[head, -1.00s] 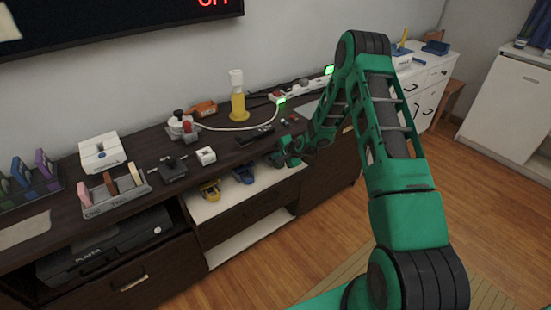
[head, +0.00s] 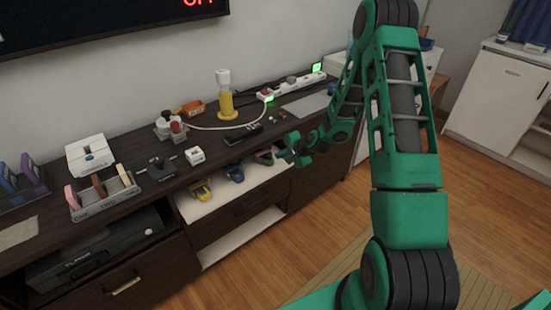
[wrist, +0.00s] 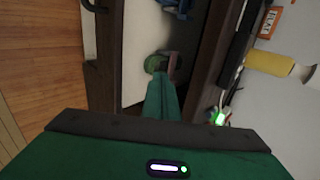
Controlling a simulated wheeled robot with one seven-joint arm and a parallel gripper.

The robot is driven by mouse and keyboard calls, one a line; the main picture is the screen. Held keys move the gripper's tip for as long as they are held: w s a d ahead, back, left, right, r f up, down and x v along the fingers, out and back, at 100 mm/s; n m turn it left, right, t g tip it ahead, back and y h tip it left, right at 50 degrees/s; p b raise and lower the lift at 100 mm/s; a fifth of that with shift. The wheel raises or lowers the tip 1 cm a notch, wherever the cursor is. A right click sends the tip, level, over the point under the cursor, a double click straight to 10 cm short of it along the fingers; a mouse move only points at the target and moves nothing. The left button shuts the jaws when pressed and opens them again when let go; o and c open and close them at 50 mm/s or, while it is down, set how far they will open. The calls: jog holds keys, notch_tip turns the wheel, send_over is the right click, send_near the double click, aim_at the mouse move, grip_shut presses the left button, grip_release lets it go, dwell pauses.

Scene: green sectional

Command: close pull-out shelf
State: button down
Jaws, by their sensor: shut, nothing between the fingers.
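A white shelf surface (head: 220,203) shows in the dark wooden cabinet, above a dark front panel (head: 250,205). A yellow item (head: 201,189), a blue item (head: 234,172) and a small dark green and reddish item (head: 265,156) sit on it. My gripper (head: 291,151) is at the right end of this shelf, near cabinet-top height. In the wrist view my gripper (wrist: 165,90) is shut and empty, pointing over the white shelf (wrist: 137,50) towards the round green item (wrist: 157,62). I cannot tell if it touches anything.
A lower white board (head: 240,240) shows beneath the panel. The cabinet top holds a yellow bottle (head: 225,105), a power strip (head: 290,87), a black remote (head: 243,134) and several small items. The wooden floor (head: 235,280) in front is clear.

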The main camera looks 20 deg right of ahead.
send_near(276, 181)
notch_tip(276, 181, up, 3)
jog(key=w+d, duration=0.1)
jog(key=d, duration=0.1)
jog(key=s, duration=0.8)
jog(key=shift+w+a+r+x, duration=0.1)
jog(key=shift+w+r+x, duration=0.25)
jog(key=shift+x, duration=1.8)
jog(key=shift+w+a+r+x, duration=0.15)
jog(key=shift+w+r+x, duration=0.2)
jog(key=shift+x, duration=1.75)
jog(key=shift+w+a+r+x, duration=0.1)
jog(key=shift+w+r+x, duration=0.25)
jog(key=shift+x, duration=1.8)
jog(key=shift+s, duration=0.1)
